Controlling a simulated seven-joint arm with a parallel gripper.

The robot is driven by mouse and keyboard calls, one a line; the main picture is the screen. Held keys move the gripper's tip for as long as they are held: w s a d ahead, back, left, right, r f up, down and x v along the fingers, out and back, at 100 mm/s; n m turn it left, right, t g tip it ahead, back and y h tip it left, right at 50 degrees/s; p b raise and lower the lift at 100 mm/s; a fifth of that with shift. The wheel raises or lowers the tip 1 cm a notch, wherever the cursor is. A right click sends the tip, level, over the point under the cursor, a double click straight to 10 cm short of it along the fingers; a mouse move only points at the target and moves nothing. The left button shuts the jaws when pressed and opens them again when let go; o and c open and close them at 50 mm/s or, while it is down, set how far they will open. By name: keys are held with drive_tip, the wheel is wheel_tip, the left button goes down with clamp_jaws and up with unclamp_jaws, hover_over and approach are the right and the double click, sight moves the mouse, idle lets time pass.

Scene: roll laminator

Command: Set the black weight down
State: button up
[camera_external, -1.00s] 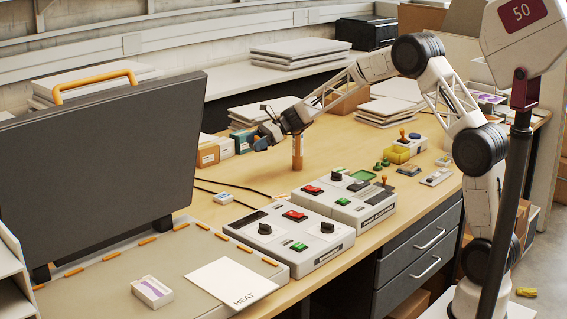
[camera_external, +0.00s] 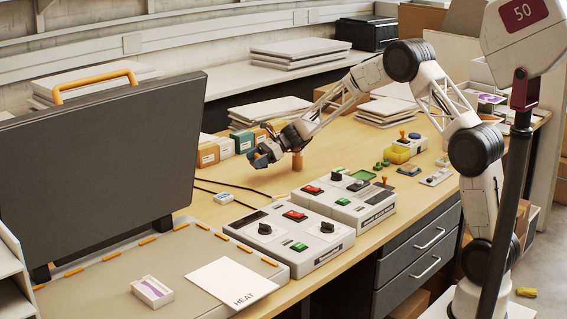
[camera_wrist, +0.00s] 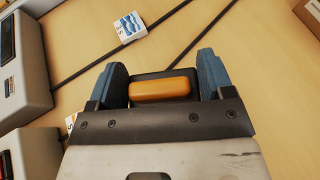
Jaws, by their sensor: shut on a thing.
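My gripper (camera_wrist: 163,82) is shut with its blue fingers on both sides of the black weight (camera_wrist: 152,74). The weight is dark with an orange bar on top, seen in the wrist view with the wooden table behind it.
Small cartons (camera_external: 224,146) stand behind. Control boxes (camera_external: 290,235) are in front, and a small white-and-blue box (camera_wrist: 130,27) and black cables lie nearby. A large black lid (camera_external: 100,165) stands at left.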

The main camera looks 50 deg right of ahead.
hover_over(257, 186)
drive_tip(key=shift+a+f, duration=0.15)
drive_tip(key=shift+f, duration=1.9)
drive_tip(key=shift+f, duration=0.1)
drive_tip(key=shift+f, duration=1.75)
drive_tip(key=shift+f, duration=0.2)
drive_tip(key=o, duration=1.3)
drive_tip(key=shift+c, duration=0.2)
drive_tip(key=shift+s+r, duration=0.1)
drive_tip(key=shift+r, duration=0.05)
drive_tip(key=v, duration=1.2)
drive_tip(key=shift+r, duration=0.1)
